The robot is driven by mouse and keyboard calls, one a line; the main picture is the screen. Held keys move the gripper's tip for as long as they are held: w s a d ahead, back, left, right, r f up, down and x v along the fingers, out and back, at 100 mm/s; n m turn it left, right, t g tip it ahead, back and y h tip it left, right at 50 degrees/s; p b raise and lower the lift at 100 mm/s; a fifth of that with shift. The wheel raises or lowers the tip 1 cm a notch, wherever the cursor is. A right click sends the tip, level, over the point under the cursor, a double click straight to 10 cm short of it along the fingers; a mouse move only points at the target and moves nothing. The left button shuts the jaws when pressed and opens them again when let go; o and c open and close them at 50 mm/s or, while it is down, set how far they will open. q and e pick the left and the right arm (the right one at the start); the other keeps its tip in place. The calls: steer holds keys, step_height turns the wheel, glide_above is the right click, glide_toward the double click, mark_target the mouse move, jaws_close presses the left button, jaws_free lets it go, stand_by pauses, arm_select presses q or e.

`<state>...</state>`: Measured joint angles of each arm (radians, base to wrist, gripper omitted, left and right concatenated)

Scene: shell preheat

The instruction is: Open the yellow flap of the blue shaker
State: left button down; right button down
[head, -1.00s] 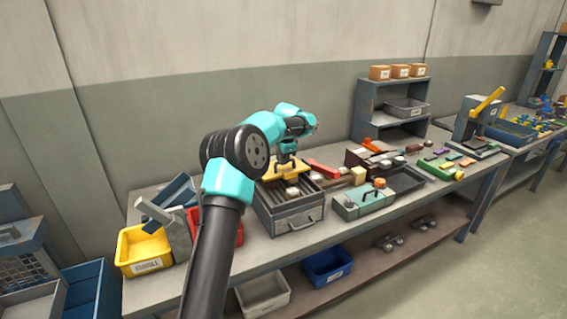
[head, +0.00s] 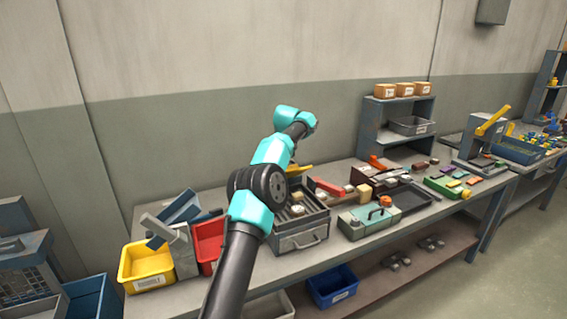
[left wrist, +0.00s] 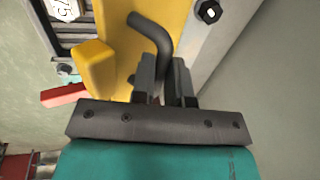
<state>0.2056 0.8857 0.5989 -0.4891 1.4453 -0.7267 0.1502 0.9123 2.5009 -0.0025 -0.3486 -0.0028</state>
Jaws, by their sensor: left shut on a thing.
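The yellow flap (head: 298,169) shows as a thin strip at the box's back edge, partly behind my left arm. In the left wrist view the flap (left wrist: 110,28) is a large yellow plate with a black bent handle (left wrist: 152,32). My left gripper (left wrist: 165,80) is shut on this handle; the exact contact is partly hidden by the fingers. In the head view its fingers are hidden behind my arm. My right gripper is not in view.
A yellow bin (head: 146,264) and a red bin (head: 207,240) stand left of the box. A green case (head: 369,219) and a black tray (head: 407,198) lie to its right. A grey shelf (head: 398,125) stands at the back.

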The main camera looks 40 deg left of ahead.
arm_select(q)
steer(key=shift+a+f, duration=0.2)
steer(key=shift+f, duration=0.25)
steer(key=c, duration=1.5)
jaws_free()
steer(key=shift+a, duration=0.1)
steer(key=o, duration=0.4)
steer(key=shift+r, duration=0.35)
